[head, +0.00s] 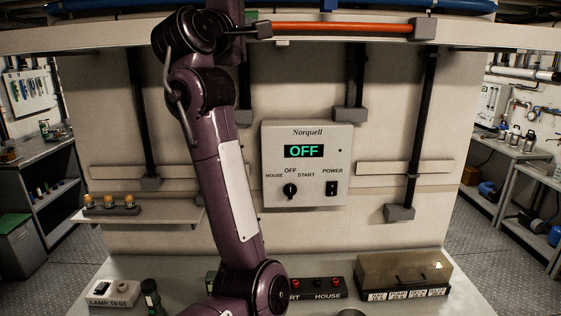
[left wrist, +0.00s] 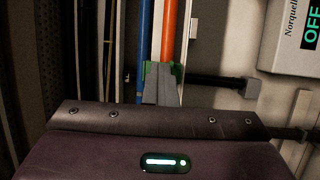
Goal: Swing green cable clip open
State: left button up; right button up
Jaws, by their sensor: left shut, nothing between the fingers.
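The green cable clip (left wrist: 150,70) shows in the left wrist view as small green parts on both sides of my fingertips, at the orange cable (left wrist: 169,30). My left gripper (left wrist: 161,80) is shut and empty, its grey fingertips in front of the clip and hiding its middle. I cannot tell if they touch it, or whether the clip is open. In the head view my left arm rises to the top beam, with the gripper (head: 262,29) at the left end of the orange cable (head: 340,28). My right gripper is not in view.
A blue cable (left wrist: 145,35) runs beside the orange one. A grey control box (head: 306,164) reading OFF hangs on the panel below. Black conduits (head: 421,120) run down the panel. A shelf (head: 135,217) with small amber-topped parts is at left.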

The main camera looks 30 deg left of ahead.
pick_arm(q)
jog(key=shift+o, duration=1.2)
jog(key=a+f+b+v, duration=0.1)
jog(key=b+v, duration=0.1)
jog(key=v, duration=0.5)
jog(key=shift+f+b, duration=0.25)
jog(key=shift+b, duration=0.15)
jog(key=w+d+f+m+g, duration=0.2)
jog(key=w+f+m, duration=0.1)
jog(key=f, duration=0.8)
jog(key=w+d+f+m+g, duration=0.3)
jog(key=f, duration=0.8)
jog(key=shift+f+m+h+p, duration=0.3)
jog(key=shift+f+p, duration=0.05)
jog(key=shift+p, duration=0.1)
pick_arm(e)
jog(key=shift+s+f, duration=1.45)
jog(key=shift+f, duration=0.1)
pick_arm(q)
jog(key=shift+s, duration=0.15)
